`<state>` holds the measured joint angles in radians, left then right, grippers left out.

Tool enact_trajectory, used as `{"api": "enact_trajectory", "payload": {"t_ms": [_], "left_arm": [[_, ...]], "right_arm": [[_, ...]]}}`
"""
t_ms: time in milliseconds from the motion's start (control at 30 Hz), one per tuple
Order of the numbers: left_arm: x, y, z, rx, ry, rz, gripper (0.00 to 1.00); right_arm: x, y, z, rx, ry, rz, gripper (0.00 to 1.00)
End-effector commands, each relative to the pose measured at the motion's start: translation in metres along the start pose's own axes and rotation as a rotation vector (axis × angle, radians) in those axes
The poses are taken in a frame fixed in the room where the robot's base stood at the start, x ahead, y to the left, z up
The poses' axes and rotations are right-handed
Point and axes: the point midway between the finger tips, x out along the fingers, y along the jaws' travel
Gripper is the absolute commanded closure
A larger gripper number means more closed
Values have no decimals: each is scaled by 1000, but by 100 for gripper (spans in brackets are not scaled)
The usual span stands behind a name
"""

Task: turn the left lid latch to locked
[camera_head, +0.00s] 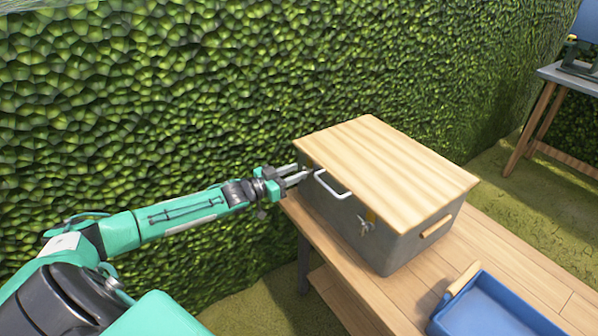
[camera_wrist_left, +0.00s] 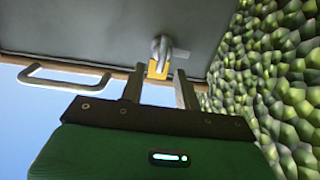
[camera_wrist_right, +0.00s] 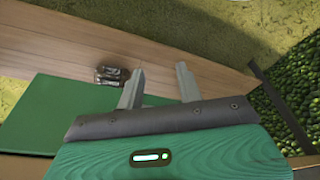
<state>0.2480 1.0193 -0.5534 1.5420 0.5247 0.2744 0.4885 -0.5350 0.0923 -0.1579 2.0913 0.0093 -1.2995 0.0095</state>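The grey box (camera_head: 345,217) has a light wooden lid (camera_head: 390,165). In the left wrist view, the left lid latch, a grey metal turn piece (camera_wrist_left: 160,47) with a yellow plate (camera_wrist_left: 156,70), sits on the box front. My left gripper (camera_head: 302,177) is at the box's front left corner. In the left wrist view, its open fingers (camera_wrist_left: 156,76) stand on either side of the latch, with a gap visible; contact cannot be told. The right latch (camera_head: 364,226) shows on the box front. My right gripper (camera_wrist_right: 158,78) is open and empty, away from the box.
A pale bar handle (camera_head: 331,187) sticks out between the latches. A blue tray (camera_head: 497,310) stands on the wooden bench (camera_head: 400,294) in front of the box. A hedge (camera_head: 190,90) rises close behind. Below the right gripper are a green panel (camera_wrist_right: 60,115) and small dark items (camera_wrist_right: 110,75).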

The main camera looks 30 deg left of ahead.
Motion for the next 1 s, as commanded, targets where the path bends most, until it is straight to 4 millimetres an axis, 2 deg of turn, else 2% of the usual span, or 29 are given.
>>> {"api": "enact_trajectory", "payload": {"t_ms": [233, 600, 767, 800, 1000], "left_arm": [[18, 0, 0, 1, 1, 0, 68], [20, 0, 0, 1, 0, 1, 68], [20, 0, 0, 1, 0, 1, 97], [20, 0, 0, 1, -1, 1, 100], [20, 1, 1, 1, -3, 1, 100]], "right_arm": [[-2, -1, 3, 0, -1, -1, 64], [-2, -1, 3, 0, -2, -1, 64], [-2, 0, -1, 0, 4, 0, 64], [-2, 0, -2, 0, 6, 0, 64], [-3, 1, -6, 0, 11, 1, 64]]}}
